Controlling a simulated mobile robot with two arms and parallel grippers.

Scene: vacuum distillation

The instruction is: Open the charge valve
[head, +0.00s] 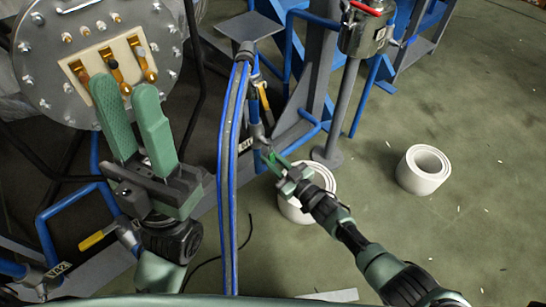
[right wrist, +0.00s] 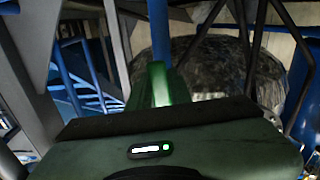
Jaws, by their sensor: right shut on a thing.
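A valve with a yellow lever (head: 263,97) sits on the piping just right of the blue hoses, with a small tag (head: 243,145) below it. A second yellow lever (head: 98,238) with its own tag is at the lower left. I cannot read which is the charge valve. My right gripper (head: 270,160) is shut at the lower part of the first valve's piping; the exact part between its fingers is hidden. Its green finger (right wrist: 158,85) shows in the right wrist view, in line with a blue pipe (right wrist: 160,30). My left gripper (head: 130,110) is open and empty before the round metal flange.
The bolted flange (head: 55,95) fills the upper left. Blue hoses (head: 230,190) hang between my arms. A grey post (head: 345,105) carries a metal vessel (head: 365,35).

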